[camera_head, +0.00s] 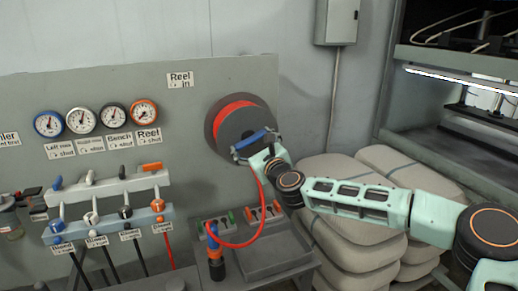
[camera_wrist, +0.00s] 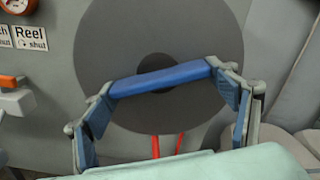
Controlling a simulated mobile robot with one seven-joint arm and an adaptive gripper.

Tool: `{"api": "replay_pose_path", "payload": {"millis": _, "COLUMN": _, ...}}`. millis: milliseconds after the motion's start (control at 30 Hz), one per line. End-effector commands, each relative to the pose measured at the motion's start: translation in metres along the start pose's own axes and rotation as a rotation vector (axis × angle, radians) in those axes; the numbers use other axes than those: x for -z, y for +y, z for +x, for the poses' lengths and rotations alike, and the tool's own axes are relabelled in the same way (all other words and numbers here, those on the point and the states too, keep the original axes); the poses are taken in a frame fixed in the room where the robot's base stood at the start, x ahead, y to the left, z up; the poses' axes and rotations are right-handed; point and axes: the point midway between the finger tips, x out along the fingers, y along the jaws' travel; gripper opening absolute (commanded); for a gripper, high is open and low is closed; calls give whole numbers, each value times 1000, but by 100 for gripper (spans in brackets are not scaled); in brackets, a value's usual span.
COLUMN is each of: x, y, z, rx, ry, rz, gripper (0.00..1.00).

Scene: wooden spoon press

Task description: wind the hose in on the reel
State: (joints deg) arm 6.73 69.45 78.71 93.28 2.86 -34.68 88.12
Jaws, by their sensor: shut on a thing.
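The reel (camera_head: 222,118) is a dark grey disc on the wall panel, with red hose (camera_head: 236,104) coiled on it. The hose hangs from the reel and curves down left to an upright blue and orange nozzle (camera_head: 215,252). My gripper (camera_head: 258,147) is at the reel's lower right, shut on a blue handle (camera_head: 256,137). In the wrist view the blue handle (camera_wrist: 160,78) spans between my fingertips in front of the grey disc (camera_wrist: 205,40). Two red hose strands (camera_wrist: 155,146) show below the disc.
Several gauges (camera_head: 79,121) and valve levers (camera_head: 158,205) are further left. A grey bench (camera_head: 270,256) is below. Stacked sacks (camera_head: 340,225) lie behind my arm, with a press (camera_head: 485,130) at the right.

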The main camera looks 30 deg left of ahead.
Motion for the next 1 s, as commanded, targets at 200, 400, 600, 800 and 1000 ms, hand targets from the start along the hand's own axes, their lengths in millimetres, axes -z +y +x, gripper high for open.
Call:
{"api": "replay_pose_path", "payload": {"millis": 200, "x": 1, "y": 8, "z": 8, "rx": 1, "ry": -1, "rz": 118, "gripper": 36}}
{"api": "replay_pose_path", "payload": {"millis": 400, "x": 2, "y": 12, "z": 10, "rx": 1, "ry": -2, "rz": 286, "gripper": 36}}
{"api": "replay_pose_path", "payload": {"millis": 600, "x": 2, "y": 13, "z": 10, "rx": 0, "ry": -1, "rz": 477, "gripper": 36}}
{"api": "replay_pose_path", "payload": {"millis": 800, "x": 1, "y": 14, "z": 10, "rx": 0, "ry": -1, "rz": 667, "gripper": 36}}
{"api": "replay_pose_path", "payload": {"millis": 1000, "x": 0, "y": 14, "z": 10, "rx": 1, "ry": -2, "rz": 857, "gripper": 36}}
